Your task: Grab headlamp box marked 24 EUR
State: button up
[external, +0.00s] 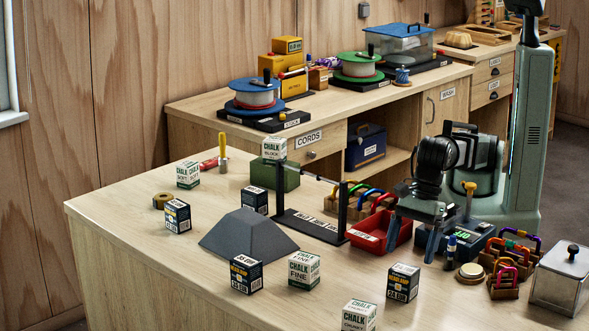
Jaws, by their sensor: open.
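Several small dark headlamp boxes stand on the front bench. The one at the front right (403,283) has a pale top and a price that seems to read 24 EUR. Another (246,275) in front of the grey wedge has a top that seems to read 35 EUR. Two more stand farther back, one at the left (177,216) and one behind the wedge (254,200); their prices are too small to read. My gripper (411,242) is open and empty, pointing down above the right part of the bench, behind the front right box and apart from it.
White chalk boxes stand among them, one (304,270) near the wedge (249,235) and one (359,315) at the front edge. A black bar stand (308,227), a red tray (379,232), carabiner racks (503,281) and a metal canister (562,280) crowd the right side.

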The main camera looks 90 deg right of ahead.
aim_at(405, 269)
jog(key=shift+x, duration=2.9)
jog(key=shift+c, duration=0.4)
jog(key=c, duration=1)
jog(key=shift+r, duration=0.15)
jog(key=shift+c, duration=0.2)
